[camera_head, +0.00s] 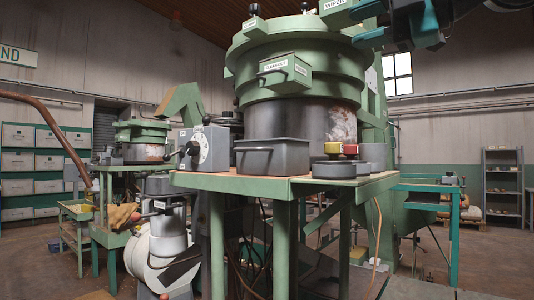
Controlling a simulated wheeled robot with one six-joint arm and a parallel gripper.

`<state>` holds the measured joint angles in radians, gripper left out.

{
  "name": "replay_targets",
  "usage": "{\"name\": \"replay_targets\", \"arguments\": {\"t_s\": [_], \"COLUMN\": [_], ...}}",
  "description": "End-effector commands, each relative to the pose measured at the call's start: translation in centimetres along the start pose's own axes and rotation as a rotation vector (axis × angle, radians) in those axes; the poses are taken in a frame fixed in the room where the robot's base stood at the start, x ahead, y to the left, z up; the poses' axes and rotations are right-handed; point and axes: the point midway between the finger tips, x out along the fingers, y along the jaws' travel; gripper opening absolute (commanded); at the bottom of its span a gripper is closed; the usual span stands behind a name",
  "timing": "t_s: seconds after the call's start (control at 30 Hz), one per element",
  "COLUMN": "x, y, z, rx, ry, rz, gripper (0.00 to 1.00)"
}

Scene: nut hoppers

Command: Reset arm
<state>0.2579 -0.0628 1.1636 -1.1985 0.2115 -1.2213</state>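Dark and teal links of my arm show at the top right edge, in front of the upper right side of the big green hopper machine (300,55). The arm is cut off by the top of the picture. I cannot make out the fingers of my gripper in this view, nor whether they hold anything.
The machine stands on a green table (235,185) with a grey bin (272,157), a dial box (203,148) and round dark weights (333,169). A smaller hopper machine (140,135) is behind left. Shelving (503,180) stands far right. Some floor is open at right.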

Motion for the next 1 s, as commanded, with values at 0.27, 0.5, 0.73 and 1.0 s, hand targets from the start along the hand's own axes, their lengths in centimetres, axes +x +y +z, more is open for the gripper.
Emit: {"name": "replay_targets", "arguments": {"t_s": [0.27, 0.5, 0.73, 1.0], "x": [1.5, 3.0, 1.7, -6.9], "y": [-2.8, -9.0, -21.4, -34.3], "z": [0.2, -0.5, -6.0, -15.0], "rx": [0.27, 0.676, 1.281, 1.719], "ry": [-0.026, -0.1, -0.336, -0.825], "rz": [-0.084, -0.248, -0.604, -1.013], "gripper": [0.36, 0.36, 0.36, 0.36]}}
